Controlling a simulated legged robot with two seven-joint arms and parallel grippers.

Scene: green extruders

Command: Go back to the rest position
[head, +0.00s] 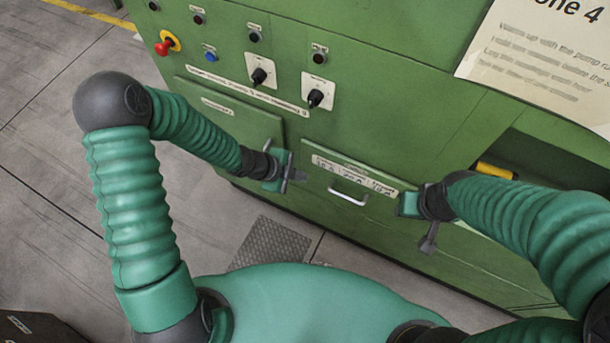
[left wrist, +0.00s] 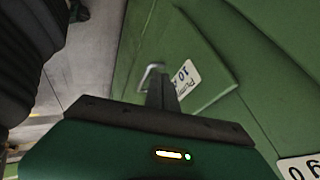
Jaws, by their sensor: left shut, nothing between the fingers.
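My left gripper (head: 286,178) is in front of the green machine's lower front, a little left of a drawer with a silver handle. It is shut and empty. In the left wrist view its fingers (left wrist: 162,92) are together, pointing toward the green panels. My right gripper (head: 429,238) is at the right, in front of the machine below the drawer's right end. Its fingers look close together and point down, but I cannot tell whether they are shut. Both arms are bent out in front of my green body.
The green machine (head: 400,90) fills the front, with a drawer handle (head: 348,197), black knobs (head: 315,98) and a red button (head: 163,47) with a yellow base. A paper notice (head: 540,60) hangs at upper right. Grey floor (head: 50,210) is free at left. A dark box (head: 35,328) is at lower left.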

